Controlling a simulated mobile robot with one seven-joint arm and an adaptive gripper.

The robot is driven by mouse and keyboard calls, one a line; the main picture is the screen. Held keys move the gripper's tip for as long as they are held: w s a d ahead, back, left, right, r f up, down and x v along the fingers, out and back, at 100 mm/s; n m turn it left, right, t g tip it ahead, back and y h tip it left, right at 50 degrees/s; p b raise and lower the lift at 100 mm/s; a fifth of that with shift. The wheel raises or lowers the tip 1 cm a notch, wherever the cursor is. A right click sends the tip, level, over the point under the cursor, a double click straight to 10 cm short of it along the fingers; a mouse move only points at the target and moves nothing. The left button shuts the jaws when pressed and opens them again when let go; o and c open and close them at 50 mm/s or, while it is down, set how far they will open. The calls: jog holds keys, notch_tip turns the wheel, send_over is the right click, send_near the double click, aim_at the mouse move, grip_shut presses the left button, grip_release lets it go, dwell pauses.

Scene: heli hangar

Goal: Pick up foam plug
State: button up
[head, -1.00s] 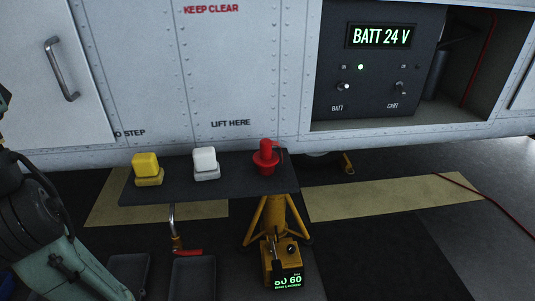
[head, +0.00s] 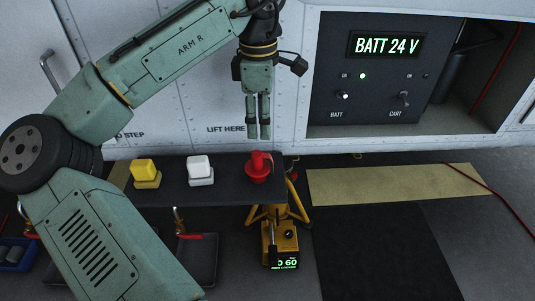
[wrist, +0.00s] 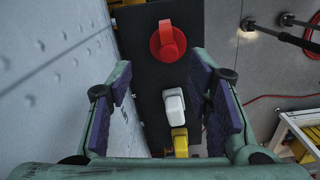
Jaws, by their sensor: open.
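Three plug-like pieces stand in a row on a dark shelf (head: 225,196): a yellow block on a square base (head: 146,173), a white block on a square base (head: 200,170) and a red round-flanged plug with a raised grip (head: 258,168). I cannot tell from looks alone which is foam. My gripper (head: 258,137) points down above the red plug, open and empty, with a gap below its fingertips. In the wrist view, the red plug (wrist: 167,43) lies ahead of the spread fingers (wrist: 160,72); the white block (wrist: 173,104) and yellow block (wrist: 180,140) show between them.
The riveted white aircraft side (head: 190,100) rises close behind the shelf. A battery panel (head: 370,75) is at right, reading BATT 24 V. A yellow jack (head: 284,236) stands below the shelf's right end. Grey trays (head: 200,258) sit beneath.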

aim_at(257, 153)
jog(key=f, duration=0.3)
jog(key=f+p, duration=0.1)
jog(key=f, duration=0.3)
jog(key=s+a+f, duration=0.1)
jog(key=f, duration=0.3)
jog(key=shift+p, duration=0.35)
jog(key=shift+r, duration=0.1)
jog(key=shift+c, duration=0.2)
grip_shut()
